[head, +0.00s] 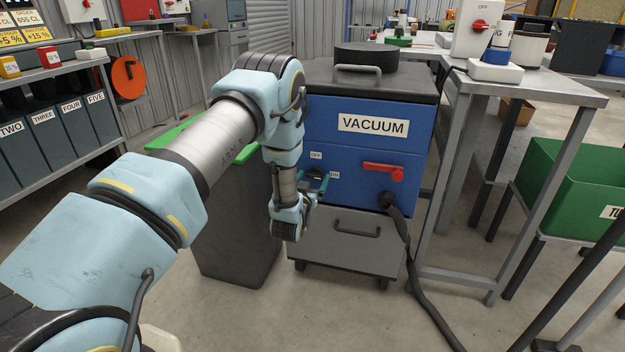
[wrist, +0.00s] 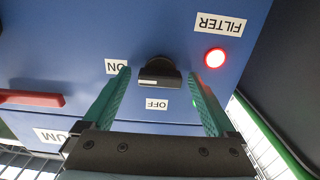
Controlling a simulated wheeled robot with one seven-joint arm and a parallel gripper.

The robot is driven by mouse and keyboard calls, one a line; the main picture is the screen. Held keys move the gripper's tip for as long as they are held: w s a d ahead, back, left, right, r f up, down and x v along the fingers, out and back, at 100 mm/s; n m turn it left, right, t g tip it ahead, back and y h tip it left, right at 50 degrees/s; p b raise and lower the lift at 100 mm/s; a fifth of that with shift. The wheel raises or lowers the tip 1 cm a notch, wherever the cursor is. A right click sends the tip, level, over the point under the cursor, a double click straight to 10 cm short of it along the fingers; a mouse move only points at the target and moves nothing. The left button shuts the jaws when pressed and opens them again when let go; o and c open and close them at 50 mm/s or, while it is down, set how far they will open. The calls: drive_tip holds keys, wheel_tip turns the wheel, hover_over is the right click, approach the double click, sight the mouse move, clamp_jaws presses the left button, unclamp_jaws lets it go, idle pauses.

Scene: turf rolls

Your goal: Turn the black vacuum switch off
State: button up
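The black vacuum switch (wrist: 158,73) is a round knob with a raised grip on the blue front of the vacuum unit (head: 391,145). In the wrist view, which is upside down, an ON label (wrist: 117,67) is left of the knob and an OFF label (wrist: 157,104) below it. My gripper (wrist: 161,75) is open, with one green finger on each side of the knob and a visible gap to each. In the head view my gripper (head: 317,182) is at the panel and mostly hides the knob.
A red lit lamp (wrist: 214,58) sits by the FILTER label. A red handle (head: 383,170) is right of the switch in the head view, above a black hose (head: 395,213). A green-lidded bin (head: 235,225) stands left of the unit, and a metal table (head: 560,88) right.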

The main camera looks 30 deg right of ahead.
drive_tip(key=c, duration=1.3)
drive_tip(key=shift+o, duration=0.2)
drive_tip(key=shift+n, duration=0.4)
drive_tip(key=n+b, duration=0.1)
drive_tip(key=n, duration=0.2)
drive_tip(key=shift+f, duration=0.1)
drive_tip(key=n+b, duration=0.2)
drive_tip(key=n, duration=0.3)
drive_tip(key=n+b, duration=0.1)
drive_tip(key=n, duration=0.3)
drive_tip(key=shift+n, duration=0.4)
drive_tip(key=shift+n+b, duration=0.65)
drive_tip(key=shift+n, duration=1.55)
